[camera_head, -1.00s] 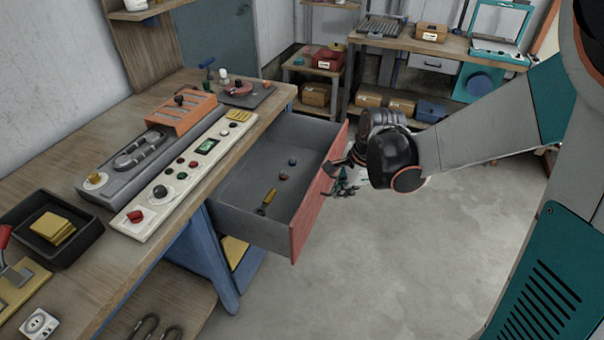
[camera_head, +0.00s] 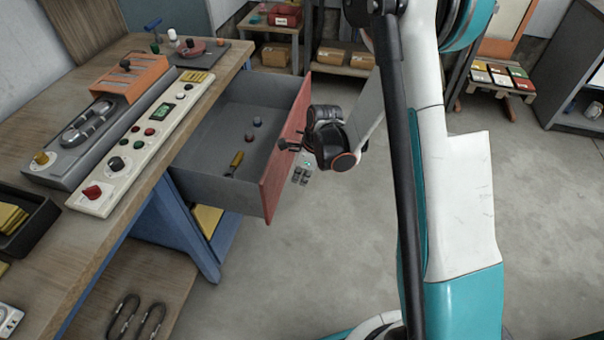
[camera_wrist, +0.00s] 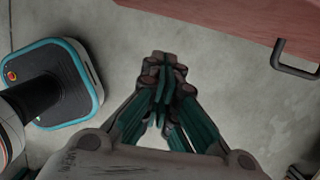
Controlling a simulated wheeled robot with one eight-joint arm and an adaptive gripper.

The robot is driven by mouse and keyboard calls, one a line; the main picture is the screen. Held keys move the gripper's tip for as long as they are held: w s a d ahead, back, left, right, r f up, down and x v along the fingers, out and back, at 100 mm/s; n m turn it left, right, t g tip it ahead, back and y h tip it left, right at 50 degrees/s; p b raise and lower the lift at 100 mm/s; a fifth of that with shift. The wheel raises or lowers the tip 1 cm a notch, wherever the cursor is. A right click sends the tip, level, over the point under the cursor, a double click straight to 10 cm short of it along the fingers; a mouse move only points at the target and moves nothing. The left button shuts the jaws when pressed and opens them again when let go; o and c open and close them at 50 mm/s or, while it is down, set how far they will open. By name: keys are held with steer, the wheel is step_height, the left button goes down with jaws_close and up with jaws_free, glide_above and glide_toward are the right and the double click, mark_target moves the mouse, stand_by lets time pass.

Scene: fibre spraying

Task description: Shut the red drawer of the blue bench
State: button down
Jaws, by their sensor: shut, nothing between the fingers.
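The red drawer (camera_head: 272,190) of the blue bench (camera_head: 180,228) stands pulled out, its grey inside showing. A yellow-handled tool and two small round things lie in it. In the wrist view the red front (camera_wrist: 235,14) crosses the top right, with a dark bar handle (camera_wrist: 296,64) at the right edge. My gripper (camera_head: 301,174) is just outside the drawer front in the head view, pointing down. In the wrist view my gripper (camera_wrist: 162,66) has its fingers shut together, empty, and apart from the handle in the picture. Whether it touches the front cannot be told.
The wooden bench top (camera_head: 98,235) carries a white control panel (camera_head: 142,150), an orange rack (camera_head: 130,82) and a dark tray (camera_head: 38,222). Shelves with boxes (camera_head: 276,56) stand behind. The grey floor (camera_head: 290,270) in front of the drawer is clear.

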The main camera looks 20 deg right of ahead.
steer(key=w+a+f+b, duration=0.2)
steer(key=a+f, duration=0.2)
steer(key=shift+w+a+b, duration=0.2)
steer(key=shift+w+b, duration=0.05)
steer(key=shift+b, duration=0.15)
steer(key=shift+w, duration=0.1)
